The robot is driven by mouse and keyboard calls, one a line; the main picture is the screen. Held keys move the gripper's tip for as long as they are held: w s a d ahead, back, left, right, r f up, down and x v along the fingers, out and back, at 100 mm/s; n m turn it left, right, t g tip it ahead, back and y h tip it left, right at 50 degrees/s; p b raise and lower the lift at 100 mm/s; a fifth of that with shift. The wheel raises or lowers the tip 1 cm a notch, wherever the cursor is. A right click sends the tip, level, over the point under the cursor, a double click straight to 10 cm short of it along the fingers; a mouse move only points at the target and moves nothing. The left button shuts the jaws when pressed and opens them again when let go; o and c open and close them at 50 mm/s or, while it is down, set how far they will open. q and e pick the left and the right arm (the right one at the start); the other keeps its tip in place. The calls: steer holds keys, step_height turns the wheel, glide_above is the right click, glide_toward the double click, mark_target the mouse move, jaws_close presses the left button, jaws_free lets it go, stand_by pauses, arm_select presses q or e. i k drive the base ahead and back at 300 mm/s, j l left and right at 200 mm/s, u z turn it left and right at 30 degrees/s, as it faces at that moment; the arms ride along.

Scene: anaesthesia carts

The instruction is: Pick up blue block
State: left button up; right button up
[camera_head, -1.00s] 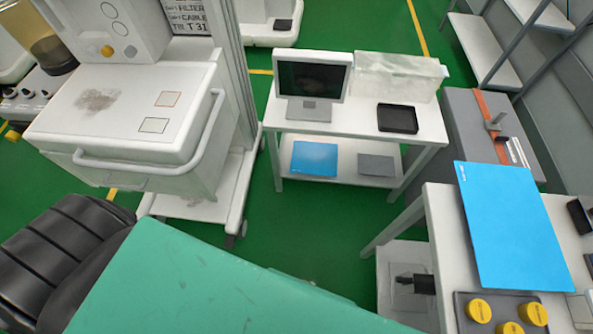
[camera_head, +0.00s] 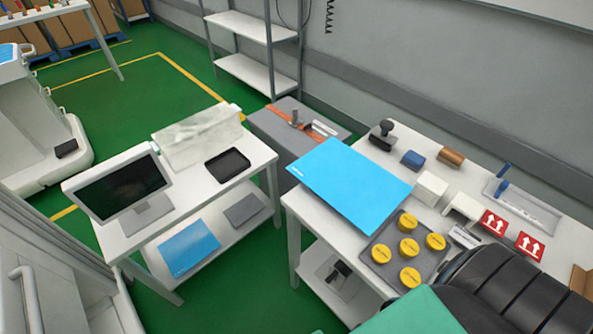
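A small blue block (camera_head: 412,159) lies on the white table (camera_head: 306,207) at the right, near its back edge. It sits between a black knobbed stamp-like object (camera_head: 383,136) and a brown block (camera_head: 451,157). Nothing covers it from this view. Neither of my grippers shows in the head view.
The table also holds a blue sheet (camera_head: 350,182), a grey tray (camera_head: 378,254) with several yellow-capped pots, white blocks (camera_head: 431,188), red arrow labels (camera_head: 493,222) and a long grey tray (camera_head: 535,212). A white cart with a monitor (camera_head: 124,188) stands left.

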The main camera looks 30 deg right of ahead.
mark_target(413, 161)
steer(key=z, duration=1.85)
steer(key=u, duration=3.55)
steer(key=z, duration=3.55)
steer(key=k, duration=0.2)
steer(key=j+u, duration=0.05)
